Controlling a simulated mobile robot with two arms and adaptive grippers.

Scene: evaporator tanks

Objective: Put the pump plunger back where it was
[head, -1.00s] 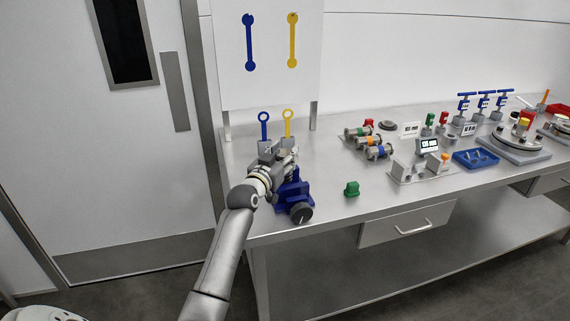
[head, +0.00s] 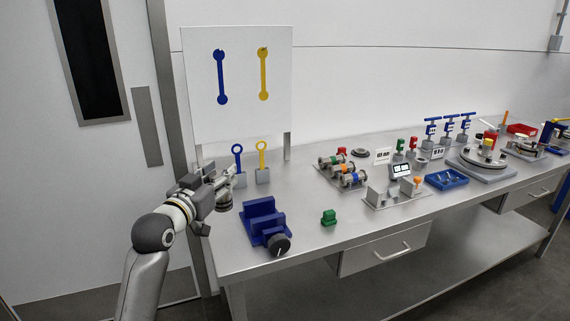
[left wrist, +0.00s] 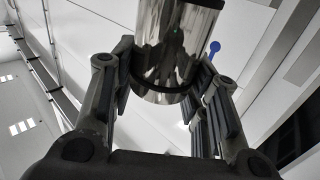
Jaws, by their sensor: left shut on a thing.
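My left gripper (head: 224,190) is at the left end of the steel bench, left of the blue vise-like block. In the left wrist view, its fingers (left wrist: 168,92) are shut on a shiny metal cylinder (left wrist: 175,45) with a dark band near its lower end. I cannot tell for certain that this cylinder is the pump plunger. In the head view the held thing is mostly hidden by the gripper. My right gripper is not in view.
The blue block (head: 262,216) with a black knob stands near the front edge. Blue and yellow ring-topped pieces (head: 237,160) stand behind, before a white board (head: 240,80). A green piece (head: 328,217) is to the right. Blue T-handled pieces (head: 432,128) stand farther right.

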